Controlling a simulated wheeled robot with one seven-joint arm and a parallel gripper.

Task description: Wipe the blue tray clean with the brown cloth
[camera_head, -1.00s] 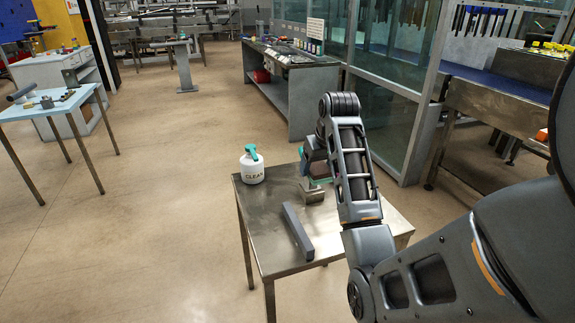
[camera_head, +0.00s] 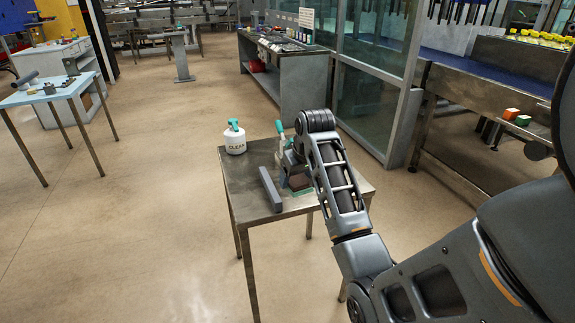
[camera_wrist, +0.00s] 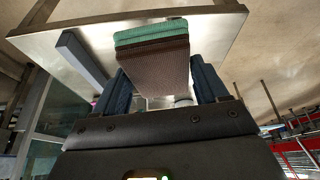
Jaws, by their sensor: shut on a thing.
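My gripper (camera_wrist: 162,88) is shut on a brown block-like piece with a green layer (camera_wrist: 152,65), between its two dark fingers. In the head view the same brown and green piece (camera_head: 299,184) is low at the metal table's top, just right of a dark grey bar. I cannot tell whether it touches the table. It looks like a stiff block rather than a loose cloth. I see no blue tray on this table. My arm hides part of the table's right side.
The small metal table (camera_head: 240,187) bears the long grey bar (camera_head: 270,189), also in the wrist view (camera_wrist: 82,57). A white bottle marked CLEAN (camera_head: 235,141) stands at its back left. A teal-topped item (camera_head: 280,130) is behind my gripper. Open floor lies left.

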